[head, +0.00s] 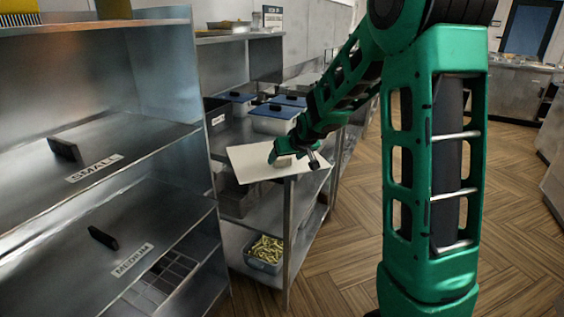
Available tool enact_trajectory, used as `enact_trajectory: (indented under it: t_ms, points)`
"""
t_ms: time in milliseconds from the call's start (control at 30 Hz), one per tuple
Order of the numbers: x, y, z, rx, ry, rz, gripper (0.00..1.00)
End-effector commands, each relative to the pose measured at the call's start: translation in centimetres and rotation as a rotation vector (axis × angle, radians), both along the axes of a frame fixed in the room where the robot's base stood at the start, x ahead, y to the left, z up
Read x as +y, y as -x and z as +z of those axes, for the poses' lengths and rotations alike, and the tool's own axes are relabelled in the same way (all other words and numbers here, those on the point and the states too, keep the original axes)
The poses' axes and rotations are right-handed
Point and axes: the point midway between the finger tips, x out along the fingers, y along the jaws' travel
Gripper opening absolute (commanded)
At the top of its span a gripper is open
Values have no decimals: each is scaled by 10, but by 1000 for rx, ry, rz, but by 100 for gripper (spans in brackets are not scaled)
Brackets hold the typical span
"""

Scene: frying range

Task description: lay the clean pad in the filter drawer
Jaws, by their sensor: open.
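A flat white pad (247,165) lies on the near end of a steel counter, partly over its edge. My gripper (293,160) is at the pad, with its fingers spread apart around a small tan block-like piece (283,161) on the pad's top. The fingers look open, and I cannot tell whether they touch the piece or the pad. The pad's far right side is partly hidden behind my gripper. I cannot make out a filter drawer in this view.
At left, a steel rack holds slanted covers labelled SMALL (94,168) and MEDIUM (132,259), with black handles. Blue-lidded containers (272,121) stand behind the pad. A bin of yellow-green pieces (265,253) sits on the lower shelf. Wooden floor (345,250) is clear at right.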

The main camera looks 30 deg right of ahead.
Motion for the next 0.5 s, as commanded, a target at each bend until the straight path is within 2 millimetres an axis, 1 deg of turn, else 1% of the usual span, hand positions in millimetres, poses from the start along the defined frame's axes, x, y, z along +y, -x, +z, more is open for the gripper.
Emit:
enact_trajectory:
  t_ms: [33, 200, 400, 500]
  points:
    - [1, 6, 8, -4, 0, 0, 73]
    - [3, 26, 29, -5, 1, 0, 73]
    - [5, 48, 50, -3, 0, 0, 73]
    - [6, 56, 58, -4, 1, -1, 73]
